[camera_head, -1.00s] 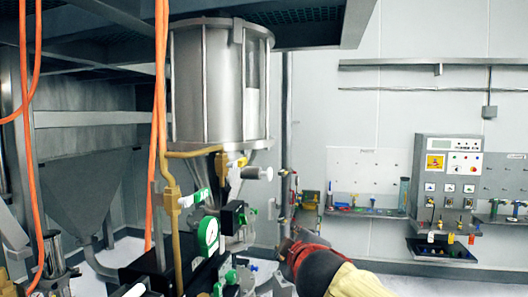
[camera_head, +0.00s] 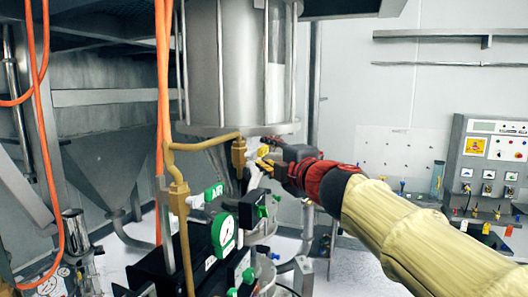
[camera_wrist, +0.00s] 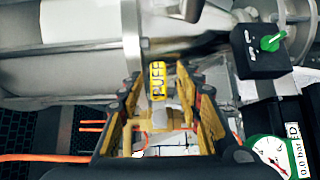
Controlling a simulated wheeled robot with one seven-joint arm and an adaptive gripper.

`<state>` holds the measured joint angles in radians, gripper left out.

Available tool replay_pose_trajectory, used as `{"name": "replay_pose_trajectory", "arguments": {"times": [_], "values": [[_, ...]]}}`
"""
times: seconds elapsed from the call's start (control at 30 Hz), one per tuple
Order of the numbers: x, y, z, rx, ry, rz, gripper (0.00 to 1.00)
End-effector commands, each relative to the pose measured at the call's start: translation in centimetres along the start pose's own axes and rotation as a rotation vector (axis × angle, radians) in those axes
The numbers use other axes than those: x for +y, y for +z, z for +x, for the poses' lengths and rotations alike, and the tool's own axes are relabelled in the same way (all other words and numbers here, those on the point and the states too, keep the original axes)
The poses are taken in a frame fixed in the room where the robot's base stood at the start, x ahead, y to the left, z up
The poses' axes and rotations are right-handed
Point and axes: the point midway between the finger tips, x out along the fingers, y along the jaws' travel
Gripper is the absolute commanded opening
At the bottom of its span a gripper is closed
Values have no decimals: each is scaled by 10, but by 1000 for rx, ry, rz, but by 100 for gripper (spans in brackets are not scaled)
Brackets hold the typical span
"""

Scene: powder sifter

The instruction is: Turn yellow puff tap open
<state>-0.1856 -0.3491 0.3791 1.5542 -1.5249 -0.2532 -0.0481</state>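The yellow puff tap (camera_wrist: 157,80), with a handle lettered PUFF, shows in the wrist view beside the pale metal pipework. My gripper (camera_wrist: 163,92) is open, with its yellow-lined fingers on either side of the tap's handle. I cannot tell whether either finger touches it. In the head view my gripper (camera_head: 264,158) is just below the steel sifter vessel (camera_head: 235,70), reaching in from the right. There its fingers largely hide the tap, and the handle's position is hard to make out.
A black box with a green knob (camera_wrist: 270,43) lies right of the tap in the wrist view. A brass pipe (camera_head: 182,215) and orange hoses (camera_head: 163,110) are to the left.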

Motion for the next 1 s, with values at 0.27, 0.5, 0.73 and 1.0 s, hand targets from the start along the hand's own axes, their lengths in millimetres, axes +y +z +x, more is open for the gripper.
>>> {"name": "replay_pose_trajectory", "arguments": {"times": [0.27, 0.5, 0.73, 1.0], "values": [[1, 0, 27, -1, 1, 0, 35], [1, 0, 29, -1, 2, 0, 35], [1, 0, 29, -1, 1, 0, 25], [1, 0, 29, -1, 1, 0, 10]]}}
